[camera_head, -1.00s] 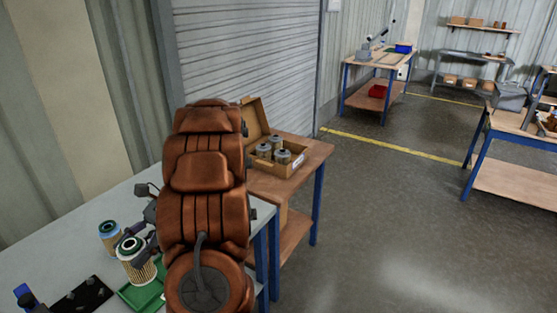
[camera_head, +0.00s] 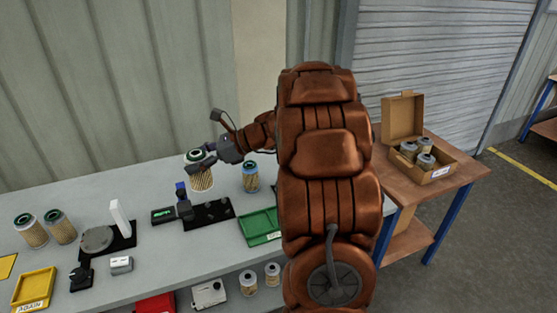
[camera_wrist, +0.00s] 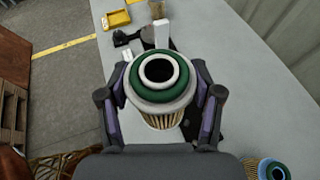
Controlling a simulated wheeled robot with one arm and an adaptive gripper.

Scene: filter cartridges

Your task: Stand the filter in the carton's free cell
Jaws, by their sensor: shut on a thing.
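My gripper (camera_head: 202,162) is shut on a pleated filter (camera_head: 201,181) with a green ring and white rim. It holds the filter upright over the grey bench, behind a black fixture. In the wrist view the filter (camera_wrist: 161,88) sits between both fingers (camera_wrist: 162,100), its dark central hole facing the camera. The open carton (camera_head: 447,171) stands on a wooden table at the right, lid up, far from my gripper. Several grey-topped filters (camera_head: 425,160) stand in it. The free cell cannot be made out from this angle.
A blue-ringed filter (camera_head: 250,177) stands close to the right of the held one. The black fixture (camera_head: 209,214) and green tray (camera_head: 261,227) lie in front. Two filters (camera_head: 61,227), a yellow tray (camera_head: 35,288) and a round-plated device (camera_head: 97,240) are at the left.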

